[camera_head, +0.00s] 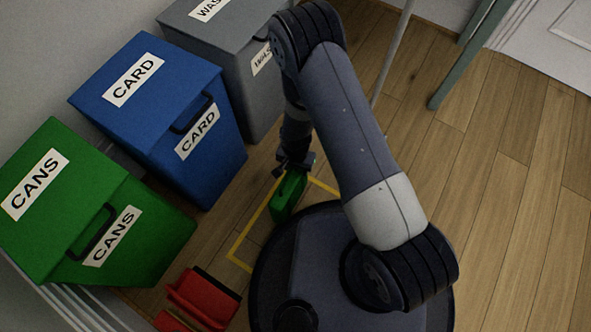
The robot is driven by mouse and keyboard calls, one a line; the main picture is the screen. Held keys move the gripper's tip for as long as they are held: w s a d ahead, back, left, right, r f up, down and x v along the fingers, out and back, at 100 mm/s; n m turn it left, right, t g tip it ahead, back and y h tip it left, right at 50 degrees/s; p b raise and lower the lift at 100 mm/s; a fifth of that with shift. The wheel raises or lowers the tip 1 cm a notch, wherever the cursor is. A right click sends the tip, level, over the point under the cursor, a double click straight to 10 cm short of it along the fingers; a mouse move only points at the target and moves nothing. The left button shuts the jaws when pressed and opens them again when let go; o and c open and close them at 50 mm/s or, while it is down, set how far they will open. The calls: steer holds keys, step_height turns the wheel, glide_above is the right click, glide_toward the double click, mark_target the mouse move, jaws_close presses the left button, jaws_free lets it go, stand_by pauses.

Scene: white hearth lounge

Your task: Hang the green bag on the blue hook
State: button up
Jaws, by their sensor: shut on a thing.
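The green bag (287,199) is in the middle of the camera_head view, just in front of my round base. My gripper (290,170) is at the top of the bag and is shut on it, with the bag hanging below; the fingers are small and partly hidden by my arm. I cannot tell how far the bag is above the floor. No blue hook shows in this view.
A green CANS bin (150,215), a blue CARD bin (225,155) and a grey bin (215,45) line the wall at left. A red object (205,298) lies at bottom left. Yellow tape (240,243) marks the floor. Wooden floor (490,200) is clear at right.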

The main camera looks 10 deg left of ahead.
steer(key=shift+f+b, duration=0.35)
steer(key=shift+f, duration=0.5)
steer(key=shift+f, duration=0.1)
steer(key=o, duration=1.4)
steer(key=shift+c, duration=0.2)
step_height(320, 180, up, 11)
steer(key=p, duration=0.4)
steer(key=shift+a, duration=0.35)
steer(key=shift+f, duration=0.15)
